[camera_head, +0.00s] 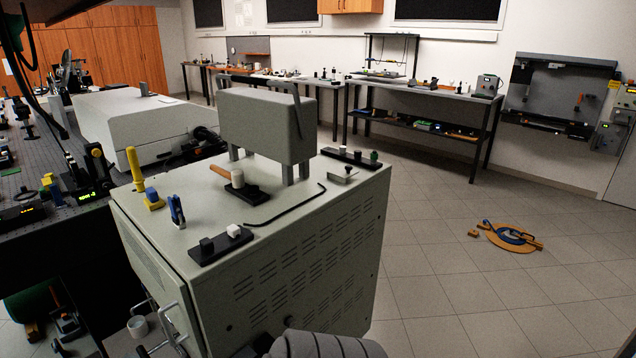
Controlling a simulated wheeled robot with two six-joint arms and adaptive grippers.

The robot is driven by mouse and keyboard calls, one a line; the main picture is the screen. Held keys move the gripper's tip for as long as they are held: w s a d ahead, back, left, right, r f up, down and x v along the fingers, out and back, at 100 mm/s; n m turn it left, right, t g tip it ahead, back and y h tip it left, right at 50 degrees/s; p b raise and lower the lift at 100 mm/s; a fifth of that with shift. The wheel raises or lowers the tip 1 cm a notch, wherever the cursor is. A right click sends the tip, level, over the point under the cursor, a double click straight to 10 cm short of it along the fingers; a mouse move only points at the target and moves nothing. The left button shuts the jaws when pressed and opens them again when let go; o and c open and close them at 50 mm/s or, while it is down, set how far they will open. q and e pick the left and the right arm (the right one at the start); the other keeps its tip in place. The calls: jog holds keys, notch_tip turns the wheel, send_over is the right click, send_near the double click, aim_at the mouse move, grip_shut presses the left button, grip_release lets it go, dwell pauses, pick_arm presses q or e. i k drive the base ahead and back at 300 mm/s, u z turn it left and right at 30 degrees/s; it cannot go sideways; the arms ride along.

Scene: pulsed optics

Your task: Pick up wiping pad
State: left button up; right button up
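I cannot tell for certain which object is the wiping pad. On top of the grey cabinet (330,215) there are small candidates. Another white-topped piece (238,179) stands on a dark base beside an orange-brown handle (220,171). A blue clip-like tool (177,210) stands upright near the left edge, next to a yellow tool with a blue part (153,198). Neither of my grippers can be made out in this view.
A grey box on legs (265,128) stands on the cabinet, with a bent black rod (285,206) lying in front. A dark optical table (60,215) borders the left. The tiled floor (450,270) is open at right, except for a round orange-and-blue item (512,237).

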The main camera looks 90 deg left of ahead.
aim_at(152, 201)
jog(key=u, duration=1.25)
jog(key=i, duration=1.6)
jog(key=u, duration=1.85)
